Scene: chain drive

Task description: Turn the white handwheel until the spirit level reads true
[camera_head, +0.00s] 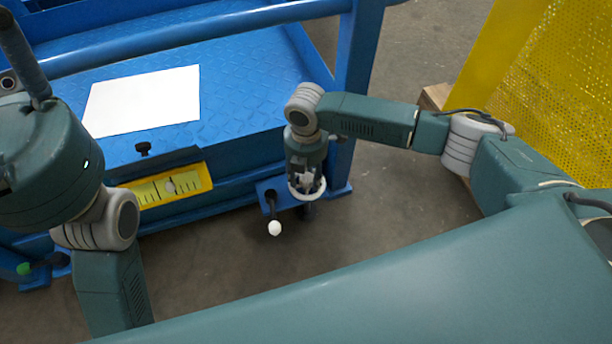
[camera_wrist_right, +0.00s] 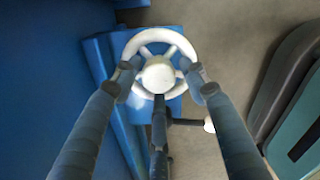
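The white handwheel (camera_wrist_right: 158,35) fills the upper middle of the right wrist view, with its round hub between my fingers. In the head view only part of its rim (camera_head: 308,194) shows below my right gripper (camera_head: 307,185). In the right wrist view my right gripper (camera_wrist_right: 161,78) has its fingers apart, one on each side of the hub, over the rim and spokes. Contact is unclear. The yellow spirit level (camera_head: 172,186) is on the blue frame, with a pale round bubble among black marks. My left gripper (camera_head: 22,50) is partly cut off at the upper left.
A crank with a white knob (camera_head: 275,228) sticks out beside the wheel. A white sheet (camera_head: 143,100) lies on the blue deck (camera_head: 235,105). A blue post (camera_head: 358,75) stands behind my right arm. A yellow perforated guard (camera_head: 560,90) is at right. Grey floor lies between.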

